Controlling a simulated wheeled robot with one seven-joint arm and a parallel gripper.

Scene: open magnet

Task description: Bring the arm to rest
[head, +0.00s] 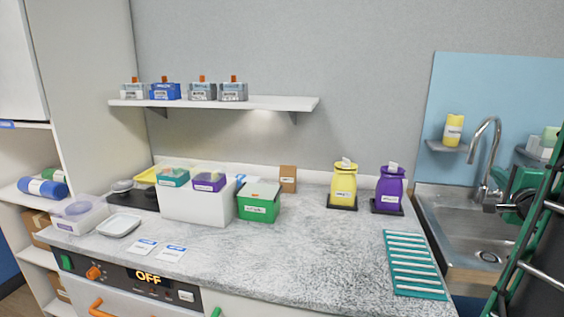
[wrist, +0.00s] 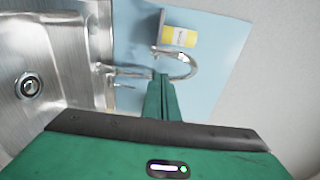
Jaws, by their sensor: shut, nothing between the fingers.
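My gripper (wrist: 160,80) shows in the wrist view as green fingers pressed together, with nothing between them. It points toward the blue panel and the curved metal tap (wrist: 180,62), which lies beyond the fingertips. Whether the fingers touch the tap cannot be told. In the head view, green and dark parts of my arm show at the right edge, in front of the sink (head: 470,232). The fingertips cannot be made out clearly there.
The speckled counter (head: 290,260) has clear room in its middle. A green ribbed mat (head: 414,264) lies beside the sink. Yellow (head: 343,185) and purple (head: 389,188) containers stand at the back. A yellow bottle (head: 453,130) sits on a small shelf. A wall shelf (head: 270,103) holds several boxes.

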